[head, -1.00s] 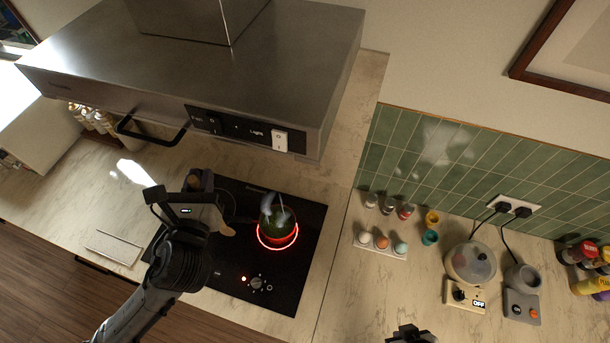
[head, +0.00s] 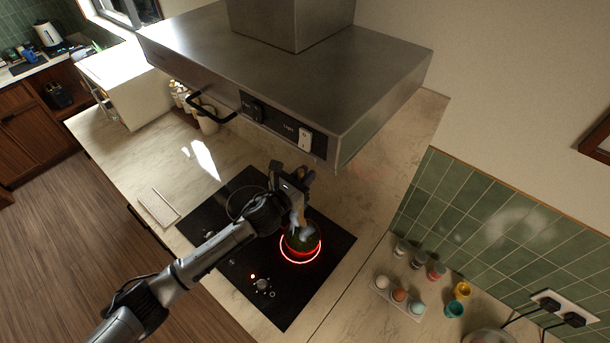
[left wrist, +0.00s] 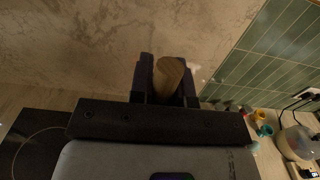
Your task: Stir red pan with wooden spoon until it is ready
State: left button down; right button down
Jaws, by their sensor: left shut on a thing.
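The pan (head: 303,243) sits on the glowing red ring of the hob. Its inside looks dark green, with pale whitish wisps above it, and the gripper partly covers it. My left gripper (head: 303,180) is over the hob, just above the far side of the pan. It is shut on the wooden spoon (left wrist: 168,76), which shows between the two fingers in the left wrist view. In the head view the spoon's lower part (head: 296,216) points down to the pan; I cannot tell how deep its tip reaches. My right gripper is out of view.
The black hob (head: 290,305) has a lit red light near its knobs. A steel hood (head: 290,70) with a black handle hangs close above the gripper. An egg holder (head: 396,299), small jars and cups stand on the right counter. The counter left of the hob is mostly clear.

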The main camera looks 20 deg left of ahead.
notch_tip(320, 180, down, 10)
jog(key=b, duration=1)
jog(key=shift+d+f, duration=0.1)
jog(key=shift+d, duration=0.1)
